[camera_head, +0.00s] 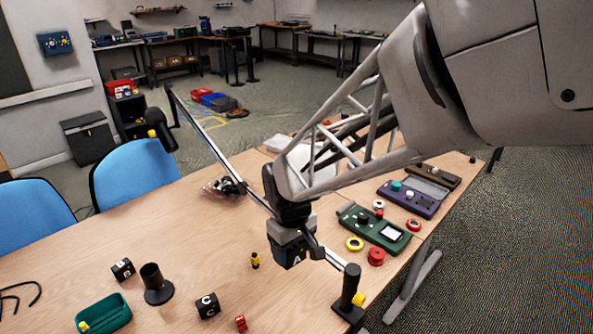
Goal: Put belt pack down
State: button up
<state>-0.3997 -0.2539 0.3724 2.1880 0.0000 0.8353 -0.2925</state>
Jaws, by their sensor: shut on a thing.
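The belt pack (293,256) is a small dark box with a white letter A on its face. It is at my gripper (293,238), directly below the wrist, right of the table's middle. My gripper is shut on it; the fingertips are partly hidden by the wrist and a pole. Whether the pack's underside touches the wooden table (190,235) cannot be told. Two similar dark boxes stand on the table to the left: one marked B (122,269) and one marked C (207,306).
A long pole (205,135) passes close by my gripper toward a black stand (350,290). A black cup (155,285), green tray (103,314) and yellow piece (255,260) stand left. A green console (372,229) and red roll (376,257) lie right. Bare wood lies left of the pack.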

jog(key=w+f+n, duration=0.1)
jog(key=w+f, duration=0.1)
jog(key=w, duration=1.5)
jog(key=w+f, duration=0.2)
jog(key=w, duration=1.5)
notch_tip(320, 180, down, 4)
jog(key=shift+w+f, duration=0.1)
jog(key=shift+f, duration=0.15)
jog(key=shift+f, duration=3.15)
jog(key=shift+f, duration=1.85)
jog(key=shift+f, duration=0.1)
